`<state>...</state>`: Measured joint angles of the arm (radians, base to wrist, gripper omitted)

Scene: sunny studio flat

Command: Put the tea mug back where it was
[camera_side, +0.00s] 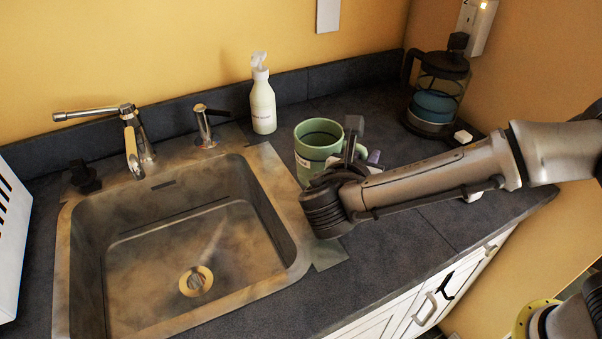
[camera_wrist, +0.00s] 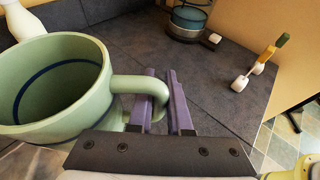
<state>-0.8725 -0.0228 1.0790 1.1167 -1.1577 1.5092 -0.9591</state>
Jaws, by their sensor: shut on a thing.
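The green tea mug (camera_side: 316,150) is upright at the right rim of the sink, its open top facing up and a dark blue line inside. In the wrist view the mug (camera_wrist: 62,85) fills the left side, with its handle pointing right. My gripper (camera_wrist: 164,90) is shut on the mug's handle, its purple fingers closed around it. In the side view my gripper (camera_side: 364,158) is at the mug's right, partly covered by my wrist. The mug's base is hidden, so I cannot tell whether it touches the counter.
The steel sink (camera_side: 75,235) lies left of the mug. A white soap bottle (camera_side: 263,105) stands behind the mug. A French press (camera_side: 436,95) stands at the back right corner. Small white-ended items (camera_wrist: 240,84) lie near the counter's right edge. Dark counter between is clear.

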